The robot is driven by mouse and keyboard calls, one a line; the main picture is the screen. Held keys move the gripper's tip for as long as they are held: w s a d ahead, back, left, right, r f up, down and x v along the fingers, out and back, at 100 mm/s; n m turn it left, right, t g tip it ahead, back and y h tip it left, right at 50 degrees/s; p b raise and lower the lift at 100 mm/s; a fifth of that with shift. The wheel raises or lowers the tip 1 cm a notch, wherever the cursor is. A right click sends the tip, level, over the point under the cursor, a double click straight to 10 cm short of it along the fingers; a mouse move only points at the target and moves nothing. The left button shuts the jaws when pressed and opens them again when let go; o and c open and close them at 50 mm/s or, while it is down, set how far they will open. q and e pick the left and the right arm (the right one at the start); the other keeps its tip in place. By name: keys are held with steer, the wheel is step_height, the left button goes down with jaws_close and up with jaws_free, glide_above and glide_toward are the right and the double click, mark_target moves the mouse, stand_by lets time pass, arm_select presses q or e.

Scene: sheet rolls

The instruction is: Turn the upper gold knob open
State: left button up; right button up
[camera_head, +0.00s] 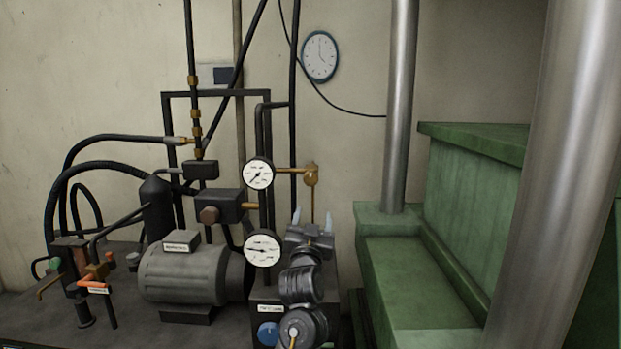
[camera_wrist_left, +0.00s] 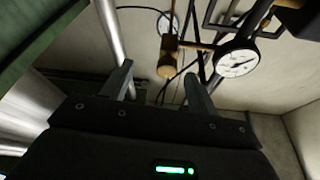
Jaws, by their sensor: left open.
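The upper gold knob (camera_head: 312,174) sits at the right end of a short brass pipe beside the upper gauge (camera_head: 258,173). My left gripper (camera_head: 313,216) is below the knob with its fingers pointing up, open and empty. In the left wrist view the gold knob (camera_wrist_left: 167,70) shows beyond and between the two open fingers of my left gripper (camera_wrist_left: 158,74), apart from them. The gauge (camera_wrist_left: 238,58) is to the right there. My right gripper is not in view.
A lower gauge (camera_head: 262,250) stands just left of my left gripper. A blue knob (camera_head: 268,333) is on the box below. A green machine (camera_head: 475,190) and a metal column (camera_head: 400,110) stand to the right. A wall clock (camera_head: 320,56) hangs behind.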

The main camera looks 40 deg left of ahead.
mark_target(311, 181)
arm_select(q)
steer(key=shift+n+y, duration=0.4)
steer(key=shift+y, duration=0.1)
steer(key=w+a+r+p, duration=0.1)
steer(key=w+r, duration=0.1)
steer(key=w+a+r+p, duration=0.1)
steer(key=a+r+p, duration=0.1)
steer(key=r, duration=0.1)
steer(key=w+a+r+p, duration=0.1)
steer(key=w+a+r, duration=0.1)
steer(key=shift+w+a+r+p, duration=0.25)
steer(key=shift+w+p, duration=0.05)
steer(key=shift+p, duration=0.1)
steer(key=shift+w+a+r, duration=0.1)
steer(key=shift+w+a, duration=0.2)
steer(key=shift+w, duration=0.2)
steer(key=shift+c, duration=0.3)
steer(key=c, duration=0.9)
steer(key=shift+c, duration=0.2)
